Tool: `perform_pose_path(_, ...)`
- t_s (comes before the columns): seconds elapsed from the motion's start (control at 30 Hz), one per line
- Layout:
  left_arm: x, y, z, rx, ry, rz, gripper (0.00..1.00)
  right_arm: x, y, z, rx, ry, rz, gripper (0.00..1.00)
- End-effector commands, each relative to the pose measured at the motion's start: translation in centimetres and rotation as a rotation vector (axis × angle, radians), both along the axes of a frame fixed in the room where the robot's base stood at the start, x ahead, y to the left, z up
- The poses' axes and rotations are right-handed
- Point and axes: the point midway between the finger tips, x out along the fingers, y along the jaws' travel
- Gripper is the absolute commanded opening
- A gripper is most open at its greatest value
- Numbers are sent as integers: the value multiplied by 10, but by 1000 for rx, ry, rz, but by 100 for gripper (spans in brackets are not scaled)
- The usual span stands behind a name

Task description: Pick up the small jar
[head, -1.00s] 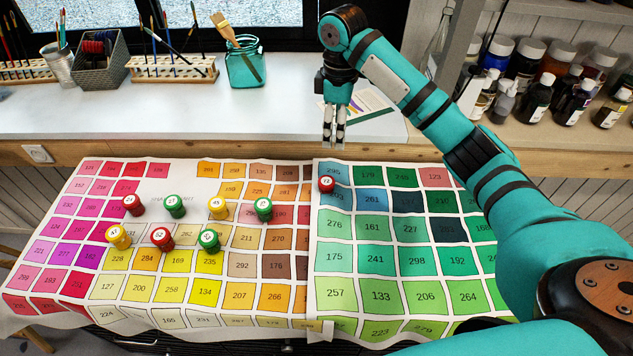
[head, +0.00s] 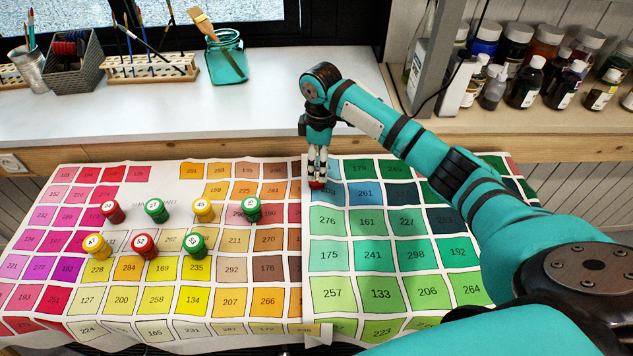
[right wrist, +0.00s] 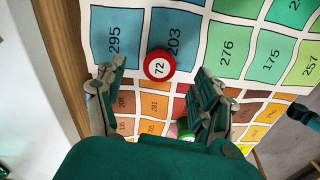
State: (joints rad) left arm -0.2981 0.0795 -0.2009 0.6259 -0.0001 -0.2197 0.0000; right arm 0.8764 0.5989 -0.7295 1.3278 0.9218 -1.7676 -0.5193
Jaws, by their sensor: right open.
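A small red jar with a white lid label reading 72 stands on the color chart by its blue squares. In the head view the jar (head: 317,185) is right below my right gripper (head: 318,172), and the fingers hide part of it. In the right wrist view the jar (right wrist: 158,66) lies near the tips of my right gripper (right wrist: 158,82), roughly midway across the gap. The fingers are spread, with nothing held. My left gripper is not in view.
Several red, green and yellow jars stand left on the chart, among them a green jar (head: 252,209). The color chart (head: 306,300) covers the table. Behind is a white counter (head: 150,118) with a brush jar (head: 227,62). Paint bottles (head: 525,80) stand back right.

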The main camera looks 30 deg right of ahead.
Motion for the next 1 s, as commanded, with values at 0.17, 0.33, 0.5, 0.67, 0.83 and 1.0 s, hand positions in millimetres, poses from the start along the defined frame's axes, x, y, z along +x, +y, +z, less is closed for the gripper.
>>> perform_pose_path(0.17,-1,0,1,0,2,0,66,0,0,-13,-1,1,0,70)
perform_pose_path(0.33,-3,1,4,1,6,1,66,2,5,-31,0,4,1,70)
perform_pose_path(0.5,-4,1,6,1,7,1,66,4,7,-56,-1,2,1,70)
perform_pose_path(0.67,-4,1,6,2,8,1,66,4,7,-65,-1,0,1,70)
perform_pose_path(0.83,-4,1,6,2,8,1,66,4,7,-65,-2,-1,1,70)
perform_pose_path(1.0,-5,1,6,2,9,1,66,4,7,-65,-1,0,1,49)
